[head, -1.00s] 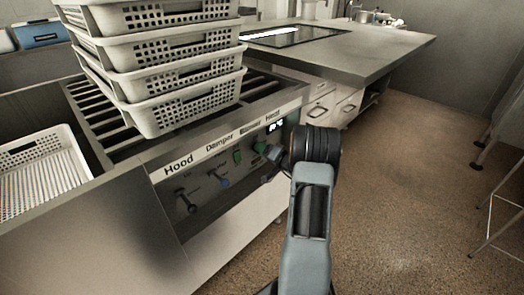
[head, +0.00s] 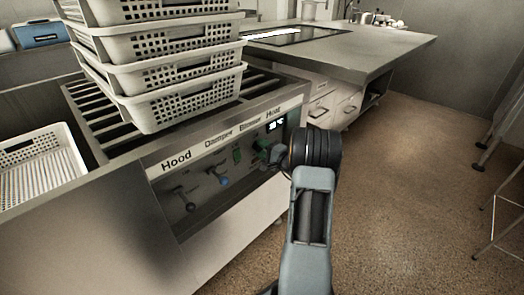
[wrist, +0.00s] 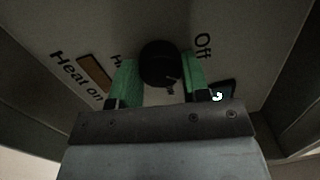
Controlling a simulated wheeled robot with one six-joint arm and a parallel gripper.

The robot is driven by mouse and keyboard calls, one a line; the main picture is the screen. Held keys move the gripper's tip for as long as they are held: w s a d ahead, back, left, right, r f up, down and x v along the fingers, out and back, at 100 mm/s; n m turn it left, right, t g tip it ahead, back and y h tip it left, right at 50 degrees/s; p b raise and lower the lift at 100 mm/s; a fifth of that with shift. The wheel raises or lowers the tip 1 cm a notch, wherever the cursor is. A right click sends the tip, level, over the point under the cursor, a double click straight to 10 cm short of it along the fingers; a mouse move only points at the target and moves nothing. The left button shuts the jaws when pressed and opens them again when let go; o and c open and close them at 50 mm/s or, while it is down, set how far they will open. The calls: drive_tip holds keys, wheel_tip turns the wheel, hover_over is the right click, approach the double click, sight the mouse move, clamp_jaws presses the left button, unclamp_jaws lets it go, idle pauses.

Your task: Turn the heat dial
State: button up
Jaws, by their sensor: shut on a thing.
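The heat dial (wrist: 159,62) is a round black knob on the panel, seen close up in the wrist view. My gripper (wrist: 160,72) is shut on it, with one green finger on each side. The label "Heat on" (wrist: 76,75) is at the left of the dial and "Off" (wrist: 202,46) at the right. In the head view my gripper (head: 274,158) is at the right end of the control panel (head: 190,188), under the "Heat" label. There my arm and gripper mostly hide the dial. Its exact turn angle is hard to read.
A small lit display (head: 276,125) is just above my gripper. Other switches and knobs are on the panel to the left. Stacked white perforated baskets (head: 175,98) stand on the slatted top. A counter (head: 370,55) lies behind; the floor at right (head: 410,190) is open.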

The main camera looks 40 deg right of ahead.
drive_tip(key=m+p, duration=0.1)
drive_tip(key=m, duration=0.5)
drive_tip(key=shift+t, duration=0.3)
drive_tip(key=shift+a+m+h+p, duration=0.1)
drive_tip(key=shift+m+h+p, duration=0.6)
drive_tip(key=shift+m, duration=1.6)
drive_tip(key=shift+f, duration=0.1)
drive_tip(key=o, duration=0.9)
drive_tip(key=p+v, duration=0.2)
drive_tip(key=v, duration=1.2)
drive_tip(key=shift+p, duration=0.35)
drive_tip(key=shift+a, duration=0.1)
